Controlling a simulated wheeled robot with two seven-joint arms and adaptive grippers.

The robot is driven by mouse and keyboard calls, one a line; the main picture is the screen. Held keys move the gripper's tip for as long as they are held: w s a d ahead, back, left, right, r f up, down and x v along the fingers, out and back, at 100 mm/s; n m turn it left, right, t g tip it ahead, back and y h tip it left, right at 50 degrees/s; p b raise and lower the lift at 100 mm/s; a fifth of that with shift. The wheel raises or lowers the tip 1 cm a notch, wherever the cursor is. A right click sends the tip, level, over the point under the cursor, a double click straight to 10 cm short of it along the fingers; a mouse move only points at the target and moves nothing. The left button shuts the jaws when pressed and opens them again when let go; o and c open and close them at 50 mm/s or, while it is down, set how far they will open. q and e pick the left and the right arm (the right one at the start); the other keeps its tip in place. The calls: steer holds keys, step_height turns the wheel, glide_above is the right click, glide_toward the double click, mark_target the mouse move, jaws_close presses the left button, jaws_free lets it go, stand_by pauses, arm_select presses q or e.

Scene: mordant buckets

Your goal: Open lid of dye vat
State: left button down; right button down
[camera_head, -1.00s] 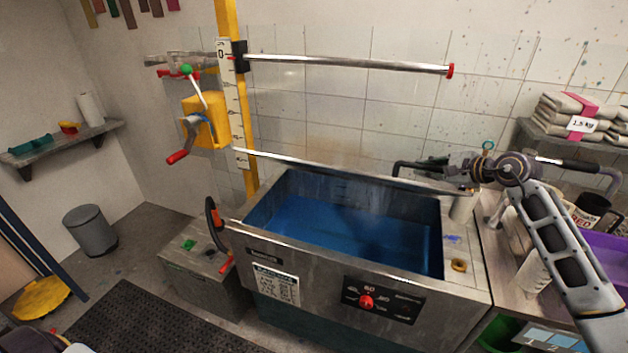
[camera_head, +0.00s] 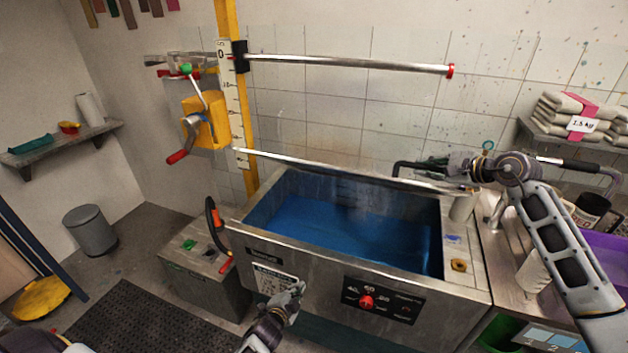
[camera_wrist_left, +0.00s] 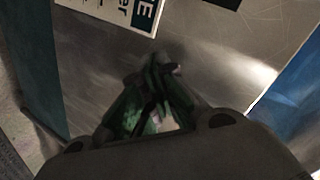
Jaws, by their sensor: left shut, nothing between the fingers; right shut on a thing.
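The steel dye vat (camera_head: 330,268) stands in the middle of the head view, its mouth uncovered and blue liquid (camera_head: 350,225) showing inside. Its lid (camera_head: 340,171) is raised above the back of the mouth and shows nearly edge-on as a thin steel strip. A black handle (camera_head: 400,173) is at the lid's right part. My right gripper (camera_head: 438,168) is shut on the handle; its fingers are small and partly hidden. My left gripper (camera_head: 296,292) is shut and empty in front of the vat's front panel. It also shows in the left wrist view (camera_wrist_left: 155,72), close to the steel panel.
A red knob (camera_head: 366,302) is on the vat's front. A yellow crank winch (camera_head: 205,122) and a horizontal steel bar (camera_head: 350,64) are above and behind. A grey box (camera_head: 203,268) stands left of the vat. A sink counter with a purple tub (camera_head: 605,255) is right.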

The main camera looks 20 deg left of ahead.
steer(key=shift+r, duration=0.1)
arm_select(q)
steer(key=w+r+m+t, duration=0.3)
steer(key=r+m+t, duration=0.3)
steer(key=r+m, duration=1.8)
steer(key=shift+d+r+m+t, duration=0.3)
steer(key=shift+d+r+m, duration=0.1)
steer(key=shift+r, duration=3.1)
steer(key=shift+w, duration=0.2)
steer(key=w+r, duration=0.5)
steer(key=w, duration=0.6)
steer(key=shift+w, duration=0.4)
